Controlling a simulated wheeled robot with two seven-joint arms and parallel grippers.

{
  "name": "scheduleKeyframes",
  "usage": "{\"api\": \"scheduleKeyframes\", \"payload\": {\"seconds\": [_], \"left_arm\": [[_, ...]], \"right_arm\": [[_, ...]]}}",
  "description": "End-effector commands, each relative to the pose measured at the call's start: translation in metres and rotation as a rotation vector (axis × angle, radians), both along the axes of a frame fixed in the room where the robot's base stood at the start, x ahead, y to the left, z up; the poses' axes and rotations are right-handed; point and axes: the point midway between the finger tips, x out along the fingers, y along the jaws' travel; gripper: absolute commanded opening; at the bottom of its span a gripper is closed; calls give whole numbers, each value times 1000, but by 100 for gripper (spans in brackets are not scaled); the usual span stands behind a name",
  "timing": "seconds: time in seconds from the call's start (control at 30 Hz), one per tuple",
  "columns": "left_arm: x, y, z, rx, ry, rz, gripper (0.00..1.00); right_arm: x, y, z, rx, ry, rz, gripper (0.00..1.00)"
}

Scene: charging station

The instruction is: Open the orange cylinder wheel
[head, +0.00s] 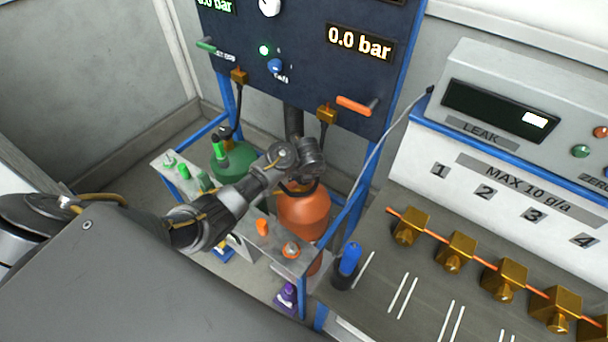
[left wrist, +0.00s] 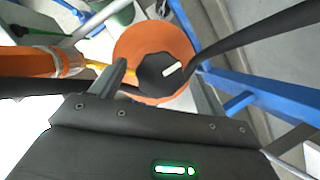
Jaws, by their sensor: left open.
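The orange cylinder (head: 303,214) stands behind a small shelf, below the dark panel. In the left wrist view, the orange cylinder (left wrist: 183,45) lies directly ahead, with a black faceted wheel (left wrist: 152,80) bearing a white mark on its top. My left gripper (head: 303,178) is over the cylinder top in the head view and largely hides the wheel there. In the left wrist view, my left gripper (left wrist: 162,85) is open, with one finger on either side of the wheel. I cannot tell whether the fingers touch it. My right gripper is not in view.
A green cylinder (head: 232,162) stands left of the orange one. Blue frame posts (head: 350,212) and a hose run close on the right. The shelf (head: 268,238) in front carries small fittings. A workbench with brass blocks (head: 456,250) is at right.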

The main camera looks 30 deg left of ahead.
Motion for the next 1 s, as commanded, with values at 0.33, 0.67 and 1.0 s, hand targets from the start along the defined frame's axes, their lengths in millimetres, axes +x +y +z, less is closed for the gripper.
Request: {"api": "scheduleKeyframes", "payload": {"seconds": [0.33,0.67,1.0], "left_arm": [[0,0,0,0,0,-1,61],[0,0,0,1,1,0,30],[0,-1,1,1,2,98,30]], "right_arm": [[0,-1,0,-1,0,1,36],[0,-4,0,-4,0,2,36],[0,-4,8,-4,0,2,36]]}}
